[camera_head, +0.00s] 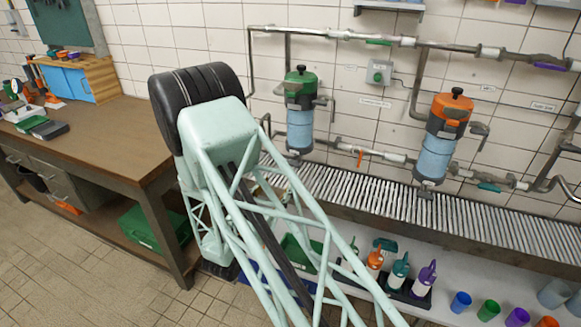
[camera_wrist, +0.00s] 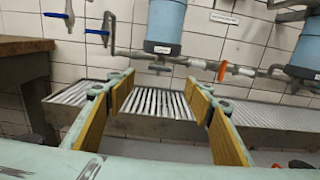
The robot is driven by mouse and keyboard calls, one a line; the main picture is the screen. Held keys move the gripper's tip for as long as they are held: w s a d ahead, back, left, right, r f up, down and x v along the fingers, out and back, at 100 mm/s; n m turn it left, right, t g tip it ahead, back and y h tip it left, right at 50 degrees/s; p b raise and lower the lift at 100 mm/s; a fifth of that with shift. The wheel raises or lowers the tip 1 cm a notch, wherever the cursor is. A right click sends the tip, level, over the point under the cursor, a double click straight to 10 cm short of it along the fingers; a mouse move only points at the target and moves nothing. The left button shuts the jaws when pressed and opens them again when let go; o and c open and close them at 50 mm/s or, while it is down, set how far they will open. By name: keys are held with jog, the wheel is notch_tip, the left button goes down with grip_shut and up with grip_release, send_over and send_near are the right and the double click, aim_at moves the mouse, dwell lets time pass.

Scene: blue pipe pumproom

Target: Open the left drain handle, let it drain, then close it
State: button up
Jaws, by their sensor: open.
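My gripper (camera_wrist: 158,88) shows in the wrist view, open and empty, its yellow-padded fingers wide apart in front of the metal grating. Two blue handles stand at the upper left of that view: one (camera_wrist: 57,15) at the far left and one (camera_wrist: 97,32) beside a vertical pipe. They are left of and beyond the fingers, not touched. An orange handle (camera_wrist: 222,70) sits on the low pipe to the right; it also shows in the head view (camera_head: 360,158). I cannot tell which is the left drain handle. In the head view my arm hides the gripper and the blue handles.
A blue-bodied filter with a green top (camera_head: 301,110) and one with an orange top (camera_head: 442,135) hang on the wall. The slatted grating (camera_head: 400,200) runs below. A wooden workbench (camera_head: 90,140) stands left. Bottles (camera_head: 400,272) and cups (camera_head: 488,310) stand below the grating.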

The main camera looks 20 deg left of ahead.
aim_at(291, 165)
jog(key=shift+w+d+b, duration=0.15)
jog(key=shift+w+b, duration=0.4)
jog(key=shift+w, duration=2.85)
jog(key=shift+w+d+b, duration=0.1)
jog(key=shift+w+b, duration=0.45)
jog(key=shift+w, duration=2.85)
jog(key=c, duration=0.9)
